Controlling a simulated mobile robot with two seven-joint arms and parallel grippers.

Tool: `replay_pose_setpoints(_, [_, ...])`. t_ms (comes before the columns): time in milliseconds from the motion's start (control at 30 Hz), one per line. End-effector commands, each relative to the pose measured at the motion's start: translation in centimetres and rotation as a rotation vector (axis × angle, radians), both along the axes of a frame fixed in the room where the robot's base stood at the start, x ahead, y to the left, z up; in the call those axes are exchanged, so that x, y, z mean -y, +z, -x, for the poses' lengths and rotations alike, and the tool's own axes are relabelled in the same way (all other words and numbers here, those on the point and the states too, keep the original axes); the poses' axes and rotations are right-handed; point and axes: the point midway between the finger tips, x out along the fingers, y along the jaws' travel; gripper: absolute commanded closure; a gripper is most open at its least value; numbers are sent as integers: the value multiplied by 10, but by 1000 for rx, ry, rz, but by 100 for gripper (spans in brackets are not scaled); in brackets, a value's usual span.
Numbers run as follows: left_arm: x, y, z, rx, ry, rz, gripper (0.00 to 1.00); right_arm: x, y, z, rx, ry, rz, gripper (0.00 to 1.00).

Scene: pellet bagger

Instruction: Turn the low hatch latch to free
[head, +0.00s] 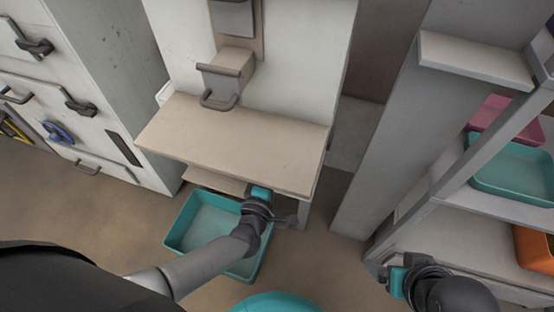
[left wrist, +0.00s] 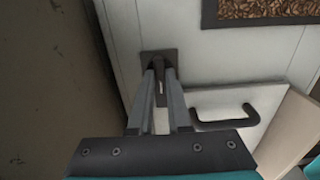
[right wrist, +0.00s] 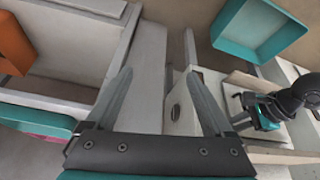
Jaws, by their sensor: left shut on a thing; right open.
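The low hatch latch (left wrist: 158,62) is a dark lever on a square plate on a pale panel, in the left wrist view. Its lever hangs down from the plate. My left gripper (left wrist: 162,78) is shut on the latch, one finger on each side. The pale hatch (left wrist: 205,103) with a dark bar handle (left wrist: 226,122) is just right of the latch. In the head view my left wrist reaches beneath the beige shelf, and the latch is hidden. My right gripper (right wrist: 155,75) is open and empty, near the shelving at the right.
A teal bin (head: 186,232) stands on the floor below. A white cabinet (head: 85,125) with latches and handles is at left. The shelving (head: 455,175) at right holds teal, pink and orange trays.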

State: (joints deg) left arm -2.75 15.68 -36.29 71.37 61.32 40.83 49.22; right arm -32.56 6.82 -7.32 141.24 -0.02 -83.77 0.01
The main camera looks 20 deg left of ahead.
Motion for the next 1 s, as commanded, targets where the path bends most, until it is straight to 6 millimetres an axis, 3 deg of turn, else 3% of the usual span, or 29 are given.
replay_pose_setpoints(567, [0,1,0,3,2,-59,100,0,-3,1,-9,0,1,13])
replay_pose_setpoints(1000, [0,1,0,12,4,-404,100,-2,-32,-3,-48,2,5,13])
